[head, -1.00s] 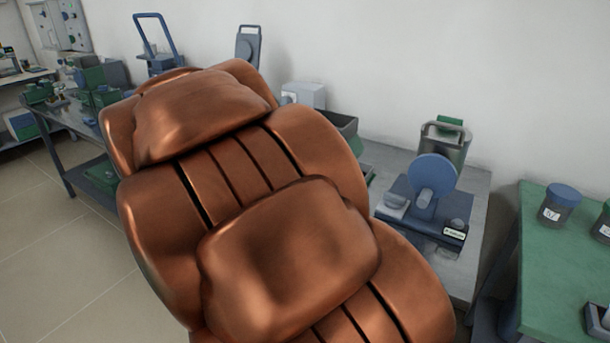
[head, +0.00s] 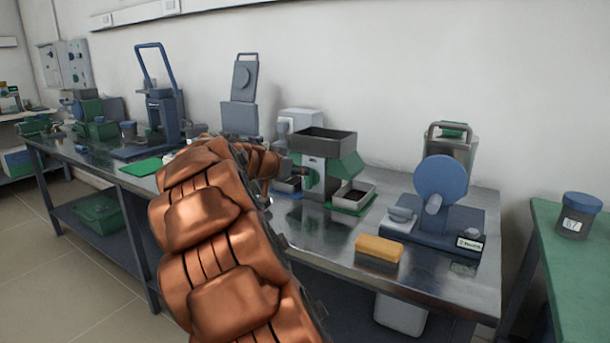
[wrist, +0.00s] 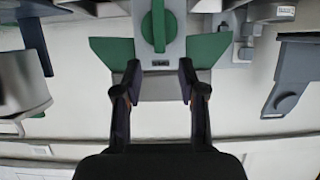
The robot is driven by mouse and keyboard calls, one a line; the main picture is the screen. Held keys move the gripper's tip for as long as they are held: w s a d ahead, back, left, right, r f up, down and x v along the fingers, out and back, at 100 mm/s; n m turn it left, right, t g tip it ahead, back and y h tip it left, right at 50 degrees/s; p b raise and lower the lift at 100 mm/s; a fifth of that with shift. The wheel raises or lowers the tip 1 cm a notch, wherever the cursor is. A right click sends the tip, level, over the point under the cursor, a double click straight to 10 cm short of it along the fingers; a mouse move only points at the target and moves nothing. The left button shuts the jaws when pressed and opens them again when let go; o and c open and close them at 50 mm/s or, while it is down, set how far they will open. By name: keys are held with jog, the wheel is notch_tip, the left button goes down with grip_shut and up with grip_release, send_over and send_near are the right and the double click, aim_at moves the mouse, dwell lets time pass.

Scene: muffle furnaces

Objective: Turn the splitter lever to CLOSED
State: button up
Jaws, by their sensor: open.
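The splitter (head: 330,165) stands on the metal bench in the head view, with a dark open hopper (head: 322,139) on top and green sloping sides. The wrist view shows its green lever (wrist: 158,28) standing vertical in the picture on a grey face, between two green sides (wrist: 110,50). A small dark label (wrist: 160,63) sits below the lever; I cannot read it. My gripper (wrist: 159,80) is open and empty, its fingertips spread to both sides below the lever in the picture, apart from it. In the head view my arm mostly hides the gripper.
Metal trays (head: 353,194) stand beside the splitter. A yellow sponge (head: 379,249) and a blue device with a round disc (head: 440,178) are to the right. A blue press (head: 160,110) stands to the left. A blue-lidded jar (head: 579,214) is on the green table.

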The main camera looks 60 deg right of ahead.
aim_at(310, 178)
jog(key=shift+x, duration=2.7)
jog(key=shift+c, duration=0.4)
grip_shut()
